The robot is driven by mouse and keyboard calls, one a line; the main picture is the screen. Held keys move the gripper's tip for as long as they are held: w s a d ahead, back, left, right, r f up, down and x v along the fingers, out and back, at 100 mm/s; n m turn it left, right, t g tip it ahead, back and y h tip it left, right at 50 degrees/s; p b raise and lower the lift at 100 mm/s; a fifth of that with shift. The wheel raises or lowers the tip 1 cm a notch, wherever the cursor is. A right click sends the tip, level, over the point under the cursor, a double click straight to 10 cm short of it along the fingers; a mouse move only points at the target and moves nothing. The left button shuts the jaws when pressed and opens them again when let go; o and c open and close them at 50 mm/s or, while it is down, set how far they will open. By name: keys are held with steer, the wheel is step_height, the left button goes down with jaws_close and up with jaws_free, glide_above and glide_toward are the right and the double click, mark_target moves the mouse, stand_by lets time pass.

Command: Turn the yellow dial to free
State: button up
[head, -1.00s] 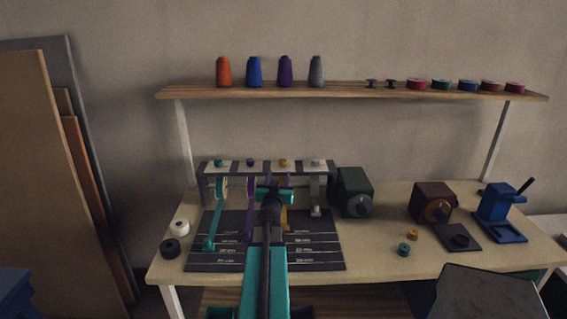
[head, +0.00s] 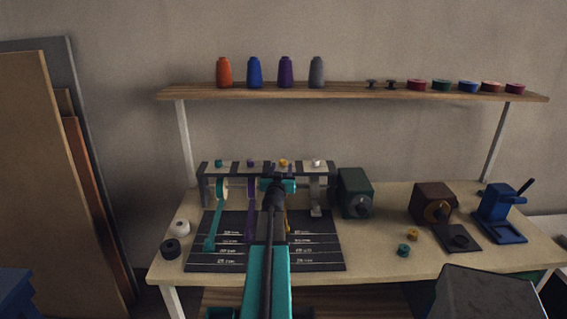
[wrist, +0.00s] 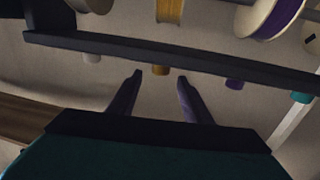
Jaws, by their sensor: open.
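The yellow dial (head: 283,163) sits on top of the dark ribbon rack (head: 209,172), third from the left in a row with teal (head: 219,163), purple (head: 250,163) and white (head: 316,163) dials. In the wrist view, which looks upside down, the yellow dial (wrist: 160,70) hangs from the dark rail (wrist: 200,58). My gripper (wrist: 160,78) is open and empty, with its fingertips on either side of the yellow dial in that picture. I cannot tell whether they touch it. In the head view my gripper (head: 278,184) is in front of the rack, hiding most of the yellow ribbon.
Purple (wrist: 235,84) and white (wrist: 91,57) dials flank the yellow one closely. A wooden shelf (head: 350,90) with spools runs above the rack. A green box (head: 354,188) stands just right of the rack. A dark marked mat (head: 225,245) lies in front.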

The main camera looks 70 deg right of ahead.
mark_target(283, 163)
steer(key=shift+x, duration=3.35)
steer(key=c, duration=1)
steer(key=shift+w+a, duration=0.1)
steer(key=shift+a, duration=0.2)
steer(key=shift+c, duration=0.3)
steer(key=shift+d, duration=0.25)
